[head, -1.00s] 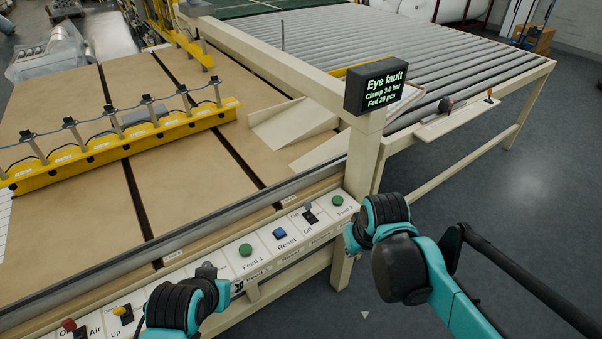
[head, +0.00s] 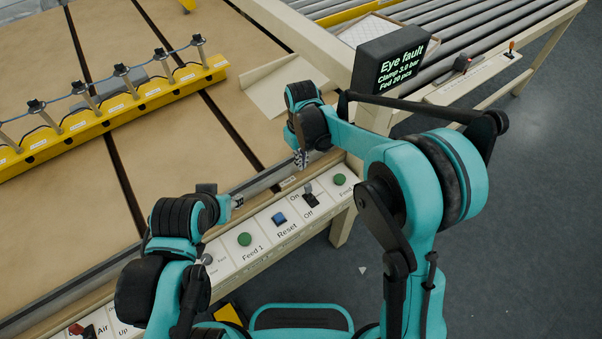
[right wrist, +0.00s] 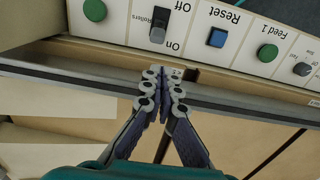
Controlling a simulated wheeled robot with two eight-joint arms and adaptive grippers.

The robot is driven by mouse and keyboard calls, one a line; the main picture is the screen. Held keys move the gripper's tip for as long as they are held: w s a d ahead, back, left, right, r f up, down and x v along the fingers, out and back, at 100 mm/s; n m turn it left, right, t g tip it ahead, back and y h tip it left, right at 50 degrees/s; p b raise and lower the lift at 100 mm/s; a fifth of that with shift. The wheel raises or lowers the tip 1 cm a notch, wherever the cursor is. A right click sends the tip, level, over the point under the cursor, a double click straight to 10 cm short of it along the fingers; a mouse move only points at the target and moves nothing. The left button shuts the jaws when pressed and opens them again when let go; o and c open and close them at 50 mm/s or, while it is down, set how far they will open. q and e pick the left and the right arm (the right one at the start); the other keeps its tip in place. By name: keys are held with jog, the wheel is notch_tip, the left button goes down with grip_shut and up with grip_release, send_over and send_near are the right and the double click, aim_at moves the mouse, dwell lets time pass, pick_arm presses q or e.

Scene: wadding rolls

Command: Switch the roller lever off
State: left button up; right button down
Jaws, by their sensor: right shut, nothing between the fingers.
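The roller lever (head: 308,188) is a grey toggle in a black slot on the white control panel, between the blue Reset button and the right green button. Its knob leans to the On side; it also shows in the right wrist view (right wrist: 157,35), near the word On. My right gripper (head: 300,159) points down just behind the panel, beyond the lever's On side. In the right wrist view its fingers (right wrist: 163,76) are together and empty, apart from the lever. My left gripper (head: 237,201) is over the panel's rear edge, left of the Reset button; its fingers are too small to judge.
The blue Reset button (head: 279,219) and green Feed 1 button (head: 244,239) sit left of the lever; another green button (head: 340,180) sits right. A black display (head: 391,64) reading "Eye fault" stands behind. A metal rail (right wrist: 215,100) runs along the panel.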

aim_at(305, 186)
notch_tip(305, 186, down, 10)
jog(key=b, duration=0.3)
dwell(0.3)
jog(key=shift+s, duration=0.1)
dwell(0.3)
jog(key=shift+s+d+r+t+y, duration=0.2)
jog(key=shift+s+d+t+y, duration=0.15)
jog(key=shift+t, duration=0.25)
jog(key=shift+s+d+r+t+y+b, duration=0.2)
jog(key=shift+s+d+t+y+b, duration=0.25)
jog(key=shift+s+t+y+b, duration=0.35)
jog(key=t+y+b, duration=0.1)
jog(key=s+d+t+y+b, duration=0.1)
jog(key=shift+s+d+t, duration=0.2)
jog(key=shift+s+t, duration=0.1)
jog(key=shift+t, duration=0.1)
jog(key=shift+s+d+r, duration=0.1)
jog(key=shift+s, duration=0.1)
jog(key=shift+s+d, duration=0.1)
jog(key=shift+s, duration=0.05)
